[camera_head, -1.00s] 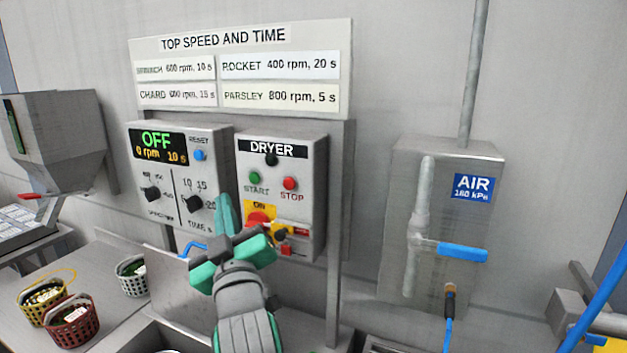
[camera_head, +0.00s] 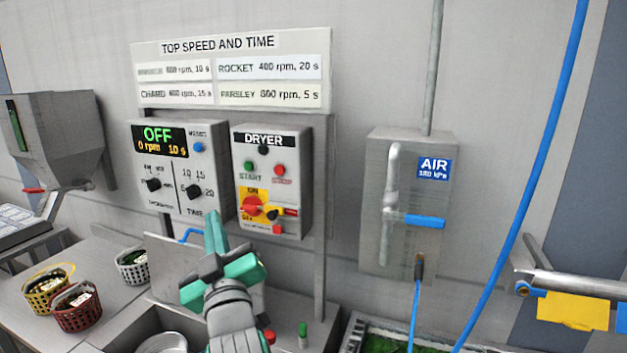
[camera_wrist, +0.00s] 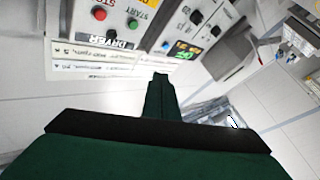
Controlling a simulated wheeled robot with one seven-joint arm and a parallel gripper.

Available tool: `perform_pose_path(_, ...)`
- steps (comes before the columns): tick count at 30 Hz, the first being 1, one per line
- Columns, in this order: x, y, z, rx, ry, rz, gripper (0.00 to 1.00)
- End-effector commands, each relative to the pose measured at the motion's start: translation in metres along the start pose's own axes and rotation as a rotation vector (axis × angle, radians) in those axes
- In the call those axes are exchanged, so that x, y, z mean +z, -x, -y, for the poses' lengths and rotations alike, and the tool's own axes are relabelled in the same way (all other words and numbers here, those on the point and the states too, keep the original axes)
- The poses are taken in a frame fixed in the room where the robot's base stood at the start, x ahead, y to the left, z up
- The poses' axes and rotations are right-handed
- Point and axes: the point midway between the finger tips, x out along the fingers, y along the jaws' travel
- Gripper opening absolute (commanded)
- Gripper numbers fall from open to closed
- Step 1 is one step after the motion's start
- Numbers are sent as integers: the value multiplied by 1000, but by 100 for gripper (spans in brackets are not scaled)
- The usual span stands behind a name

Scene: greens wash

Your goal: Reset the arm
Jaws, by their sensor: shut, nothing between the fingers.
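In the wrist view the closed fingers (camera_wrist: 160,82) point toward the panels. The dryer box (camera_head: 282,170) has green START and red STOP buttons and a red rotary switch (camera_head: 251,207) on a yellow plate. The speed and time box (camera_head: 180,170) on its left reads OFF, 0 rpm, 10 s. My gripper appears apart from both boxes.
A grey air box (camera_head: 408,185) with a blue lever hangs on the right. A sign (camera_head: 235,70) is above the control boxes. Yellow (camera_head: 45,285), red (camera_head: 78,310) and grey (camera_head: 132,268) baskets stand on the left counter. A blue hose (camera_head: 530,170) hangs at right.

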Motion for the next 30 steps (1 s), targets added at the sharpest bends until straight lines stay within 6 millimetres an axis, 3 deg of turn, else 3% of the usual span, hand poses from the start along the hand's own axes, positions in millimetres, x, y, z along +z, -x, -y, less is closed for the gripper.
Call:
perform_pose_path(8,49,17,10,12,-43,42,0)
perform_pose_path(14,104,44,22,30,-90,90,0)
perform_pose_path(21,180,100,40,66,-159,163,0)
perform_pose_path(30,255,185,62,114,-231,253,0)
